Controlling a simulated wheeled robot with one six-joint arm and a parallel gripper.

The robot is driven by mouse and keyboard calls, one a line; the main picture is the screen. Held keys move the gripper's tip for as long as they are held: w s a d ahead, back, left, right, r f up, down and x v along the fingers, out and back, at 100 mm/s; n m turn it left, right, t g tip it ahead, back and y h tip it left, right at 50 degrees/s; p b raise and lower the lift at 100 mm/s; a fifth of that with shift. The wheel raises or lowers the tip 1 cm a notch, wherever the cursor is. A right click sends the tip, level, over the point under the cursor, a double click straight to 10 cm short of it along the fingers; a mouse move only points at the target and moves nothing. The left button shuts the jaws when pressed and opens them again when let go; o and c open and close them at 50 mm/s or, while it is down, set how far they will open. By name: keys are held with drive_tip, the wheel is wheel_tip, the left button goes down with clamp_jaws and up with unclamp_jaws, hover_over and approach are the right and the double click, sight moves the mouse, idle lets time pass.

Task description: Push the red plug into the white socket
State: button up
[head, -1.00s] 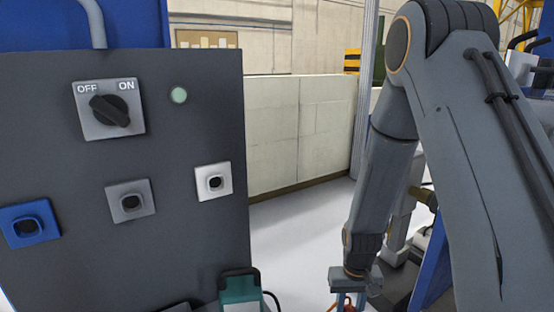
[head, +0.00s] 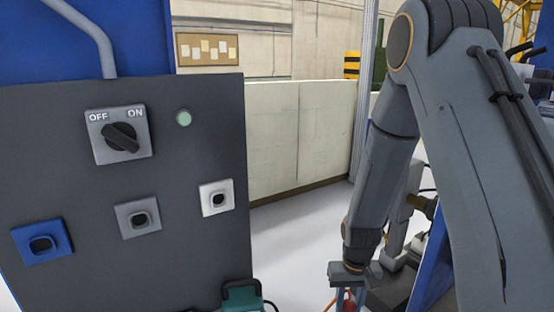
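The white socket (head: 217,198) is at the right edge of a dark grey panel (head: 70,180), with a dark round opening in its middle. My gripper (head: 347,300) hangs at the bottom edge of the head view, right of the panel and lower than the socket, well apart from it. A small red thing (head: 349,304), perhaps the red plug, shows at my gripper and is mostly cut off by the frame edge. The fingertips are not clear, so I cannot tell whether they are shut on it.
The panel also carries a grey socket (head: 138,218), a blue socket (head: 42,242), an OFF/ON rotary switch (head: 120,136) and a pale green lamp (head: 184,119). A green case (head: 243,295) stands low beside the panel. Open floor (head: 295,235) lies between panel and arm.

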drive_tip(key=shift+r+p, duration=1.15)
drive_tip(key=shift+r, duration=0.45)
